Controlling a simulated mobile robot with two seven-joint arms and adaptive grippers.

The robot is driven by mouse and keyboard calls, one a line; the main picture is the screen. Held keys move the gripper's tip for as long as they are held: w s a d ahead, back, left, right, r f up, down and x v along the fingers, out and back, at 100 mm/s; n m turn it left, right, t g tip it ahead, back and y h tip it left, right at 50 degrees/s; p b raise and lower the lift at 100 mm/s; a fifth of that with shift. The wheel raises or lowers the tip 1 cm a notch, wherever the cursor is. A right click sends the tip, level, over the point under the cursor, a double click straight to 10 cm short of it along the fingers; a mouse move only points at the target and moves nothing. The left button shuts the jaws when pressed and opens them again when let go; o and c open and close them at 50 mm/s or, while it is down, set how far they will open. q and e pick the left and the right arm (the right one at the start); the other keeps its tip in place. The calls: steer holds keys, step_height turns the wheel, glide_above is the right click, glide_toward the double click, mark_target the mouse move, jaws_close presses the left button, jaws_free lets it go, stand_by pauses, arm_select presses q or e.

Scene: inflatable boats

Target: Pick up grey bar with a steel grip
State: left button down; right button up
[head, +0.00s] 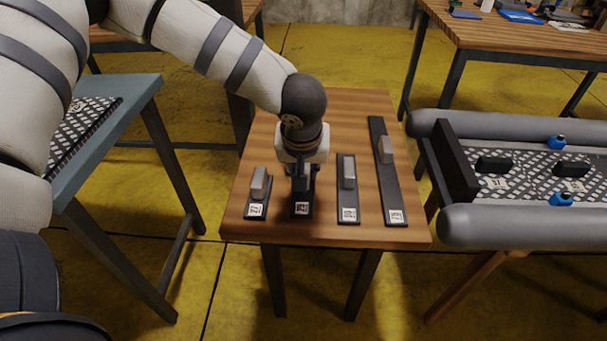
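Several dark grey bars of different lengths, each with a light grey grip block and a white printed tag, lie on a small wooden table (275,233). They are a short bar (257,206) at the left, a second bar (302,206), a third bar (349,207) and the longest bar (392,196) at the right. My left gripper (301,182) points down over the second bar and hides its grip. I cannot tell whether its fingers are closed on that grip or around it. The second bar appears to rest on the table. My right gripper is out of view.
A grey inflatable boat (530,125) with a patterned floor, black blocks and blue fittings is close at the right. A blue-grey table (135,90) with a patterned panel stands at the left. A wooden workbench (500,38) is at the back right.

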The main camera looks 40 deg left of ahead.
arm_select(q)
steer(key=d+r+p, duration=0.2)
steer(key=d+r, duration=1)
steer(key=d, duration=0.2)
steer(key=shift+w+r, duration=0.25)
steer(key=shift+w, duration=0.1)
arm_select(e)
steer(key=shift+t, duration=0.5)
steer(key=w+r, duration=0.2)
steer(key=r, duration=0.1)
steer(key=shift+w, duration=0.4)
